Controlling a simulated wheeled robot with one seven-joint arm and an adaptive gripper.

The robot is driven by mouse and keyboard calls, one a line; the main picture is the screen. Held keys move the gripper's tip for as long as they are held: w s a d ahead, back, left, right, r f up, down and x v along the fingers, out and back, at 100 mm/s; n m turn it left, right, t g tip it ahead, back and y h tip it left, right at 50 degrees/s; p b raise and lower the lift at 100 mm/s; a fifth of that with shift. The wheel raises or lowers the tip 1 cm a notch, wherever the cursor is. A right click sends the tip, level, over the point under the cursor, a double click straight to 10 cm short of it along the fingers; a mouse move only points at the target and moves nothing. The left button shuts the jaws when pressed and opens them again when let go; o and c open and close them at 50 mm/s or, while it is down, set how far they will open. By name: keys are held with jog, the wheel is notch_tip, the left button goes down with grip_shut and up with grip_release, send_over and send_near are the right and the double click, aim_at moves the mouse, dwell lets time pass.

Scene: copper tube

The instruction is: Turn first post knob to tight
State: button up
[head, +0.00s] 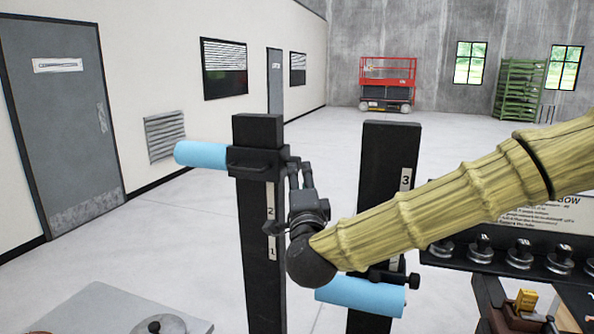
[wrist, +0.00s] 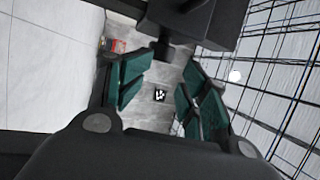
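The left dark post (head: 262,222) stands upright with labels 2 and 1 on its face. A dark clamp block (head: 255,163) sits near its top and carries a light blue cylinder (head: 202,154) pointing left. My gripper (head: 294,168) is just right of this block, its fingers pointing up towards it. In the wrist view, the teal-padded fingers (wrist: 166,75) are apart. A dark block (wrist: 200,16) with a short stub (wrist: 163,47), seemingly the knob, shows at the top, the stub between the fingertips. I cannot tell whether they touch it. The knob is not clear in the head view.
A second dark post (head: 387,160), labelled 3, stands to the right with a lower blue cylinder (head: 360,295). My yellow-sleeved arm crosses in front of it. A rack of dark knobs (head: 520,252) is at right, and a grey plate (head: 100,308) at lower left.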

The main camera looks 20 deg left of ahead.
jog(key=v, duration=0.3)
jog(key=shift+s+d+f, duration=0.15)
jog(key=shift+s+f, duration=0.05)
jog(key=shift+f, duration=0.05)
